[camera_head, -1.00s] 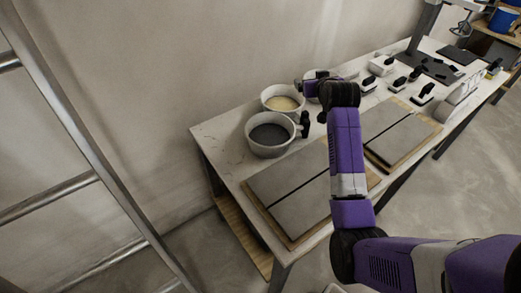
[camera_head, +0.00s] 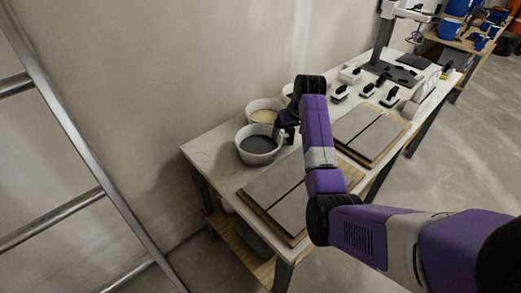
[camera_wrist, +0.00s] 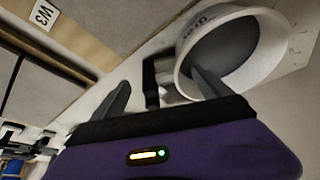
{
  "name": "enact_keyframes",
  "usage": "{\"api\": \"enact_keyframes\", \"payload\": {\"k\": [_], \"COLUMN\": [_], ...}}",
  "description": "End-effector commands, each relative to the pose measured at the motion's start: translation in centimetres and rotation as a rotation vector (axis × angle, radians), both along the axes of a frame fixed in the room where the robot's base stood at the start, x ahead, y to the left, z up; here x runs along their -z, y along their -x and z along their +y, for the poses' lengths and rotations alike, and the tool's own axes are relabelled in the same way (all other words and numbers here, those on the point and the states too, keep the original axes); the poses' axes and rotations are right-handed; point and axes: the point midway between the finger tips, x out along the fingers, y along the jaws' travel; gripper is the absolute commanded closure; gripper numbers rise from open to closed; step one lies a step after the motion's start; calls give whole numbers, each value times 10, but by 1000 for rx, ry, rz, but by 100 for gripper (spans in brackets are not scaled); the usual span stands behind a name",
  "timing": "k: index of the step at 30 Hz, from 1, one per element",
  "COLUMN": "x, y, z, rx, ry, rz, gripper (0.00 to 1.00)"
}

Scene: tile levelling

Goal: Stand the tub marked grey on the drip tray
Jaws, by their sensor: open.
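A white tub with dark grey contents (camera_head: 258,146) stands at the near left end of the worktable. It also shows in the wrist view (camera_wrist: 262,75), tilted by the camera angle, with lettering on its side that I cannot read surely. Its dark handle (camera_wrist: 151,82) sticks out between my fingers. My gripper (camera_wrist: 163,92) is open around the handle, close to the tub wall; whether it touches is unclear. In the head view my gripper (camera_head: 284,130) is at the tub's right side. A dark flat plate (camera_head: 414,62) at the table's far end may be the drip tray.
A second white tub with beige contents (camera_head: 264,115) stands just behind; another is mostly hidden by my arm. Tiled boards (camera_head: 370,135) line the front edge. Several black-handled tools (camera_head: 367,90) and a stand (camera_head: 384,40) occupy the far half. A metal ladder (camera_head: 75,140) leans at left.

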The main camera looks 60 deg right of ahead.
Motion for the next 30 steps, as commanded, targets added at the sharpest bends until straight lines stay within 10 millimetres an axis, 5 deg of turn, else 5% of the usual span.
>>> {"api": "enact_keyframes", "payload": {"k": [9, 18, 30], "x": [36, 40, 40], "y": [-16, -18, -17], "z": [-8, -9, -9], "rx": [1, 0, 0], "ry": [0, 1, 2], "rz": [0, -2, -1], "gripper": [12, 12, 90]}}
